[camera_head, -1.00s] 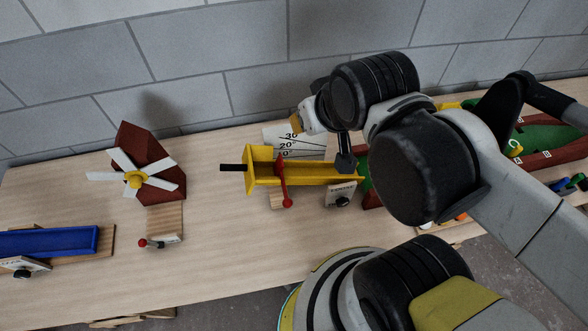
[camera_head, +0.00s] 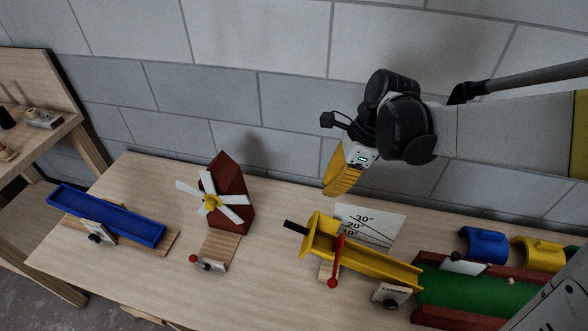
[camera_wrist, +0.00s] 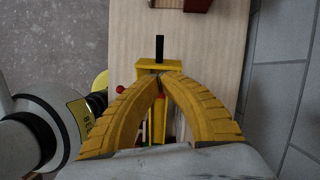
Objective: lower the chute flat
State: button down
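The yellow chute (camera_head: 375,262) stands on the table, with a black handle (camera_head: 295,226) at its left end and a red lever (camera_head: 338,262) at its near side. A white scale board marked 10, 20 and 30 degrees (camera_head: 372,222) stands behind it. I cannot tell the chute's exact tilt. My gripper (camera_head: 329,191) hangs above and behind the chute, apart from it. In the wrist view the yellow fingers of my gripper (camera_wrist: 159,79) meet at the tips with nothing held. The chute's end (camera_wrist: 150,66) and black handle (camera_wrist: 160,47) show beyond them; the fingers hide part of the chute.
A block labelled LOOSE with a black knob (camera_head: 390,296) sits at the chute's near side. A windmill (camera_head: 228,195) and a blue trough (camera_head: 110,213) stand to the left. A green board with red edges (camera_head: 470,293) lies right. The grey wall rises close behind.

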jog(key=w+f+m+g, duration=0.1)
jog(key=m, duration=0.1)
jog(key=b, duration=0.6)
send_near(298, 228)
jog(key=x, duration=0.8)
